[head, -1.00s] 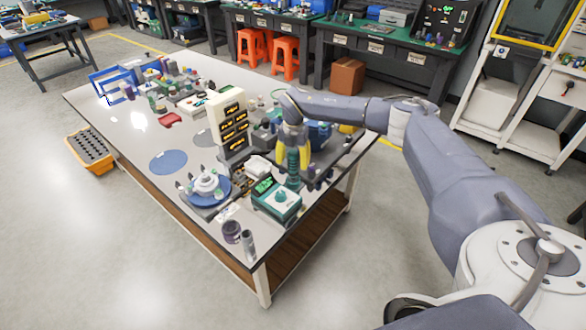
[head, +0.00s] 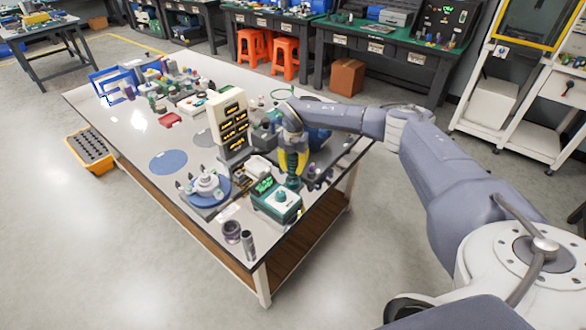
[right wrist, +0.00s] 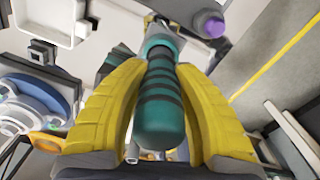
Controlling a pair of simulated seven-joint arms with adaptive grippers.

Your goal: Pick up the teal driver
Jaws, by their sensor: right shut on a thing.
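The teal driver has a rounded teal handle with dark bands and stands among the fixtures near the right side of the table. In the head view, its lower part (head: 293,182) shows just below my right gripper (head: 292,166). In the right wrist view, the teal handle (right wrist: 160,118) runs between the two yellow fingers of my right gripper (right wrist: 160,78), which are shut on it. The driver's far end is hidden. I cannot tell whether it is clear of its support. My left gripper is not in view.
A teal-and-white box with a green display (head: 277,203) stands just in front of the driver. A cream rack of drawers (head: 229,122) stands to its left. A blue round plate with a white fixture (head: 207,187) and dark cylinders (head: 232,231) sit nearby. The table's left front is clear.

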